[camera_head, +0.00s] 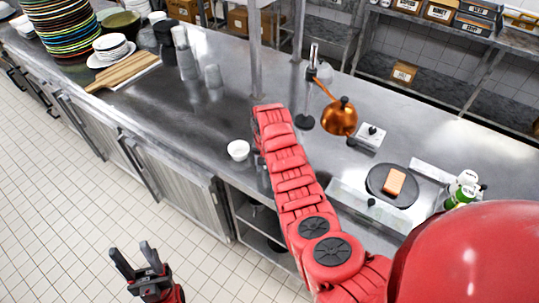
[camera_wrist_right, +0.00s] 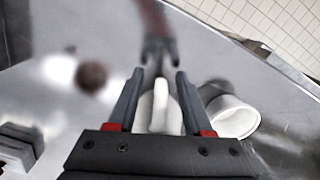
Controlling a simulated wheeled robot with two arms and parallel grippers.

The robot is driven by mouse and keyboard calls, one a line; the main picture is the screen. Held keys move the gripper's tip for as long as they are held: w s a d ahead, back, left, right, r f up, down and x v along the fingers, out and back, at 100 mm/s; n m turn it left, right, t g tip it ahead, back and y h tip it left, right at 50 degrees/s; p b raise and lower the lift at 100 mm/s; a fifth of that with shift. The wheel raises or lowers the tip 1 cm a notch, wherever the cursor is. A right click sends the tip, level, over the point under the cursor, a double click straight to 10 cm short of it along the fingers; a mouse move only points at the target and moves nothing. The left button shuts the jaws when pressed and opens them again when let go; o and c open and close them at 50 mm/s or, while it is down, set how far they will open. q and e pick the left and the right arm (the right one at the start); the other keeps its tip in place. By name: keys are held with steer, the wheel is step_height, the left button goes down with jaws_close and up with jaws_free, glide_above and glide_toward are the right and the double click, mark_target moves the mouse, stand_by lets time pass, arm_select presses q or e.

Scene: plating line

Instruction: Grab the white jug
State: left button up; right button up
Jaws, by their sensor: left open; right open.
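My right gripper (camera_wrist_right: 158,82) is open in the right wrist view, pointing down over the shiny steel counter. A narrow white thing (camera_wrist_right: 159,106), perhaps part of the white jug, shows between its fingers; I cannot tell whether they touch it. In the head view my right arm (camera_head: 290,180) reaches over the counter and hides the right gripper and this white thing. A white cup (camera_head: 238,150) stands just left of the arm, and a white vessel (camera_wrist_right: 236,117) shows right of the fingers in the wrist view. My left gripper (camera_head: 137,256) is open and empty over the floor.
A copper pan (camera_head: 339,117) and a dark round plate (camera_head: 378,188) with an orange block (camera_head: 395,181) are right of the arm. Metal cups (camera_head: 184,55), a wooden board (camera_head: 122,71) and stacked plates (camera_head: 62,30) stand at left. The counter between is mostly clear.

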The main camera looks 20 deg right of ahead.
jaws_close()
stand_by(1.4)
